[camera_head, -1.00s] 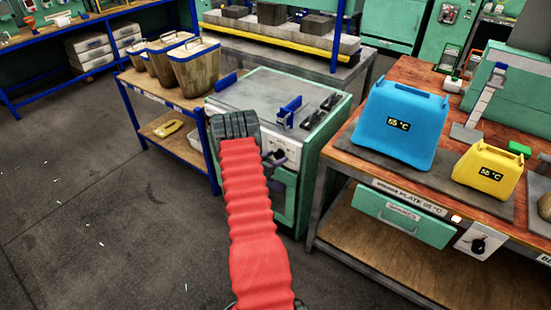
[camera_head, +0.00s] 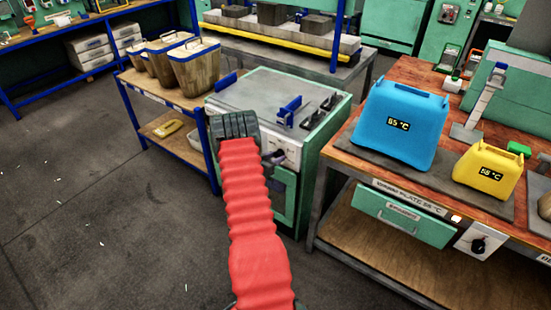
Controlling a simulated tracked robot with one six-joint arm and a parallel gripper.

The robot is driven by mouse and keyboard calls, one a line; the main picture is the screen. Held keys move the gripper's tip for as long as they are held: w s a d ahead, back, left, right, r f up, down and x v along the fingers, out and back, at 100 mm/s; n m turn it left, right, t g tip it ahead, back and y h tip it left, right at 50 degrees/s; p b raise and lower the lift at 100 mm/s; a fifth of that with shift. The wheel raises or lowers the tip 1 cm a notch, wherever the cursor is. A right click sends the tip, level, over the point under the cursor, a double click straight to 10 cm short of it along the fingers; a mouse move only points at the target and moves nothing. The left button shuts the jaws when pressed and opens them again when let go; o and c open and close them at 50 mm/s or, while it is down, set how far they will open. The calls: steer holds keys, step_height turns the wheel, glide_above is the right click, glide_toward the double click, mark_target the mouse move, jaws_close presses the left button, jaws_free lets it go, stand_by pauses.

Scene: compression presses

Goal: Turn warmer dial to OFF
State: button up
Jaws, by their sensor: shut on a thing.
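The dial's pointer and markings cannot be read.
A wooden bench on the right holds a blue container (camera_head: 400,125) and a yellow one (camera_head: 488,170). A white plate with a black knob (camera_head: 478,244) sits on its front. A blue-framed shelf (camera_head: 213,150) stands close left.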

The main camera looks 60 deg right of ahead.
steer(key=n+g, duration=0.2)
steer(key=n, duration=0.2)
steer(key=n+g+h, duration=0.1)
steer(key=n+g, duration=0.1)
steer(key=n, duration=0.2)
steer(key=w+n+g+h, duration=0.1)
steer(key=n+g, duration=0.1)
steer(key=n, duration=0.3)
steer(key=shift+f+g, duration=0.35)
steer(key=shift+g, duration=0.05)
steer(key=n+h, duration=0.1)
steer(key=n, duration=0.2)
steer(key=n+h, duration=0.1)
steer(key=n, duration=0.2)
steer(key=shift+s+f+n+h, duration=0.1)
steer(key=shift+f+n+h, duration=0.05)
steer(key=shift+n+h, duration=0.2)
steer(key=n+t, duration=0.4)
steer(key=n, duration=0.6)
steer(key=n+t+h, duration=0.1)
steer(key=n+t, duration=0.3)
steer(key=n, duration=0.7)
steer(key=s+n+t+h, duration=0.1)
steer(key=n+t, duration=0.4)
steer(key=n, duration=0.6)
steer(key=shift+a+n, duration=0.15)
steer(key=shift+n, duration=0.1)
